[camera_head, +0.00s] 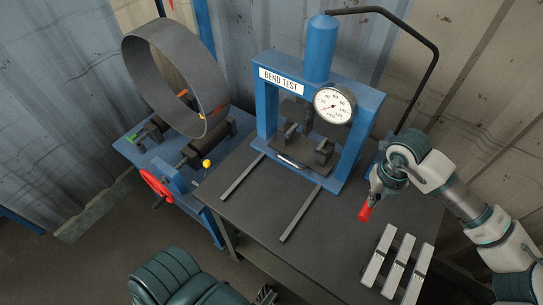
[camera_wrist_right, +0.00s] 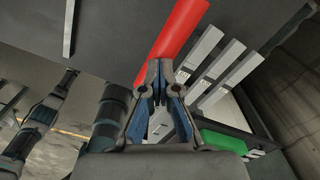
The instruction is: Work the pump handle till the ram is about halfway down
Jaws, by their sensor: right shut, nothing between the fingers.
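The blue press (camera_head: 320,40) marked BEND TEST stands on the dark table, with a round white gauge (camera_head: 334,105) on its front. Its dark ram (camera_head: 294,108) is partly hidden behind the crossbar and gauge; its exact height is hard to tell. The red pump handle grip (camera_head: 366,211) is at the press's right, and it also shows in the right wrist view (camera_wrist_right: 182,35). My right gripper (camera_head: 375,197) is shut and empty at the handle, its fingertips (camera_wrist_right: 163,68) close against the red grip. My left gripper (camera_head: 266,294) is partly visible at the bottom edge.
Several pale metal bars (camera_head: 397,262) lie at the table's right front. Two thin rails (camera_head: 300,213) run forward from the press. A blue roller machine (camera_head: 185,160) with a large grey ring (camera_head: 150,75) stands left. A black hose (camera_head: 433,65) arches at right.

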